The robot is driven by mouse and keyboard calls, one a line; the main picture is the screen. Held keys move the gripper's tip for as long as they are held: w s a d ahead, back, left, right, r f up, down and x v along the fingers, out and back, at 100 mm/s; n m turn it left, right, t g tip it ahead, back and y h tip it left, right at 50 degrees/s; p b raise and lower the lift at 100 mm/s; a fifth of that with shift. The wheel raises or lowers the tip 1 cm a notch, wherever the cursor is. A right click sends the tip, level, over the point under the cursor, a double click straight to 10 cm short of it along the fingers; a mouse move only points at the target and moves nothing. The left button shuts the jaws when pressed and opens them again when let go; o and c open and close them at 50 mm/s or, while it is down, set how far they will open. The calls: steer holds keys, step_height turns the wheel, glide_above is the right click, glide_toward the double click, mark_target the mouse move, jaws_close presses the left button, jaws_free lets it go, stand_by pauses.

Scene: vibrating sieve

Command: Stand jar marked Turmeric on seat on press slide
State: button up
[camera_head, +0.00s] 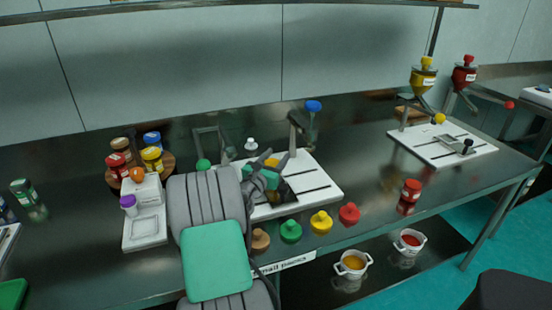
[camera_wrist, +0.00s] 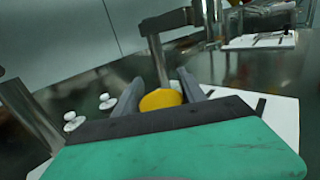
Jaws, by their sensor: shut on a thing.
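My gripper (camera_wrist: 160,97) is shut on a yellow-topped jar (camera_wrist: 160,100); only its rounded top shows between the fingers. In the head view my gripper (camera_head: 268,172) is over the white press base (camera_head: 318,187), and the jar's top (camera_head: 271,162) shows as a small yellow-orange patch. No label can be read on it, so I cannot confirm Turmeric. My arm and gripper hide the slide's seat and the jar's lower part, so I cannot tell whether the jar touches anything. The press post with a blue knob (camera_head: 313,106) stands at the base's back.
A round rack at left holds several jars, one with a yellow lid (camera_head: 152,154). Green (camera_head: 291,231), yellow (camera_head: 321,221) and red (camera_head: 349,213) knobbed pieces line the front edge. A red-lidded jar (camera_head: 411,190) stands right. Another white base (camera_head: 440,150) has hoppers behind.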

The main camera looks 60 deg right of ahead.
steer(key=f, duration=0.3)
steer(key=shift+s+a+y, duration=0.1)
steer(key=shift+a+y, duration=0.15)
steer(key=shift+y, duration=0.05)
steer(key=o, duration=1.6)
steer(key=shift+f, duration=0.1)
steer(key=shift+a, duration=0.35)
steer(key=a, duration=0.2)
steer(key=a+r, duration=0.1)
steer(key=a, duration=0.3)
steer(key=shift+r, duration=0.3)
steer(key=shift+a+r, duration=0.3)
steer(key=shift+a, duration=0.05)
steer(key=shift+r, duration=0.3)
